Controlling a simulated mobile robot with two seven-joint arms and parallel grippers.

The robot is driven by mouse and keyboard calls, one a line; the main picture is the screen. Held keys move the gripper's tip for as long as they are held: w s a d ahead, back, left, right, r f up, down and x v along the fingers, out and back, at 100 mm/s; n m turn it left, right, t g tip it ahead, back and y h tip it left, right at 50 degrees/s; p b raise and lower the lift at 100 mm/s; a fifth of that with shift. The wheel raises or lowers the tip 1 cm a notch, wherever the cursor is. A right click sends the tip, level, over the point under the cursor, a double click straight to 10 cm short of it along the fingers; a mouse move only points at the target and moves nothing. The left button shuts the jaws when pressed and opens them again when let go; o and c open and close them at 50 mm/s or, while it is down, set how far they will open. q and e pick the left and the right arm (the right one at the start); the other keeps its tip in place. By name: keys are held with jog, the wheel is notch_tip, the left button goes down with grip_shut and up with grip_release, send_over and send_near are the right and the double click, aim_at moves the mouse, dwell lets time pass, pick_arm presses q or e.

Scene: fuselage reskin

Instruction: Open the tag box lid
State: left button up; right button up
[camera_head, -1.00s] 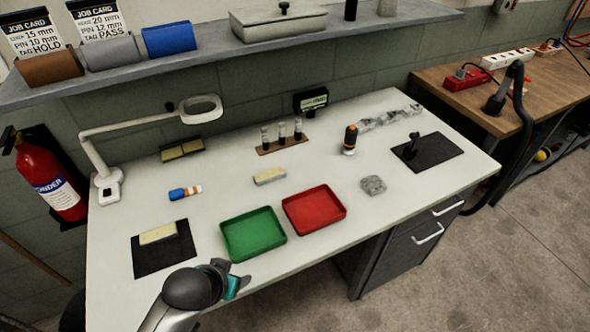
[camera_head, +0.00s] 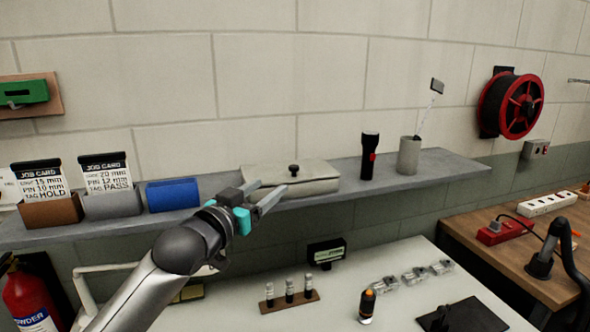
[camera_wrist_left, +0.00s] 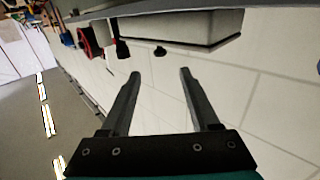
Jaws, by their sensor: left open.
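The tag box (camera_head: 318,186) is a pale grey box on the wall shelf, its lid (camera_head: 270,174) shut, with a black knob (camera_head: 293,170) on top. My left gripper (camera_head: 271,188) is open and empty, in front of the box's left part in the head view, with its fingers pointing toward the box. In the left wrist view the box (camera_wrist_left: 185,30) appears upside down at the top, and its knob (camera_wrist_left: 160,51) lies just beyond the gap between the open fingers (camera_wrist_left: 159,76), apart from them. My right gripper is not in view.
The shelf (camera_head: 440,163) also holds a black flashlight (camera_head: 368,156), a grey cup (camera_head: 408,155), a blue bin (camera_head: 172,194) and job cards in holders left of the box. Below is a white workbench (camera_head: 340,290) with a vial rack (camera_head: 290,301).

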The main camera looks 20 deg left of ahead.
aim_at(294, 166)
pick_arm(q)
jog(key=w, duration=0.4)
jog(key=w+d, duration=0.1)
jog(key=w, duration=0.3)
jog(key=w+d, duration=0.1)
jog(key=w, duration=0.3)
jog(key=shift+w+d+f, duration=0.1)
jog(key=shift+w+d, duration=0.1)
jog(key=shift+d, duration=0.05)
jog(key=shift+c, duration=0.2)
grip_shut()
dwell(0.9)
